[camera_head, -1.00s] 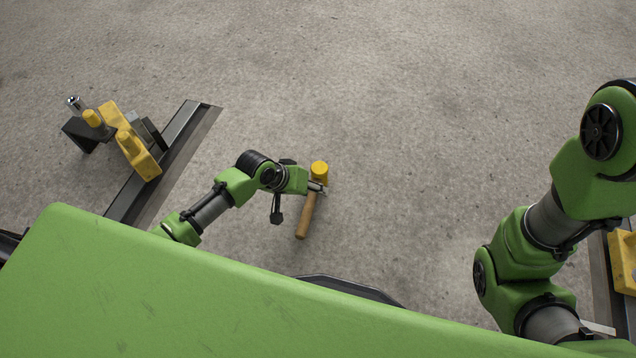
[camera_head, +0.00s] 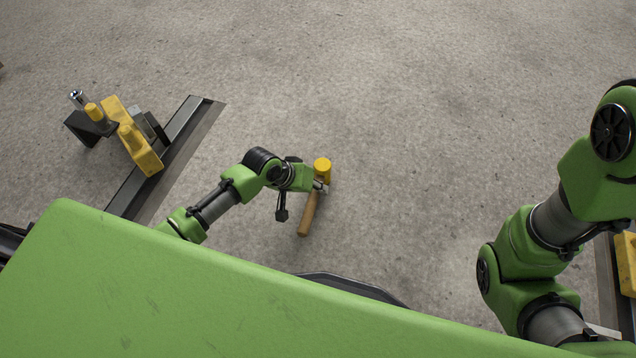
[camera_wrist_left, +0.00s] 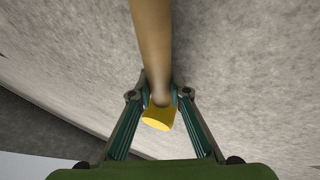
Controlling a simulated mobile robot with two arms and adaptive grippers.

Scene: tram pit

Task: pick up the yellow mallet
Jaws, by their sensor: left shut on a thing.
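The yellow mallet has a yellow head (camera_head: 322,166) and a brown wooden handle (camera_head: 308,215). My left gripper (camera_head: 321,186) is shut on the mallet's handle, just below the head. In the left wrist view, the two fingers (camera_wrist_left: 160,98) close on the handle from both sides. The yellow head (camera_wrist_left: 159,118) shows between the fingers, and the handle (camera_wrist_left: 151,45) runs up out of the picture. I cannot tell whether the mallet touches the floor. My right arm is at the right of the head view, but its gripper is out of the picture.
A dark metal rail (camera_head: 180,140) runs along the floor at the left. A yellow and black fixture (camera_head: 140,148) with a silver post stands beside it. Another yellow part (camera_head: 626,262) is at the right edge. The concrete floor ahead is clear.

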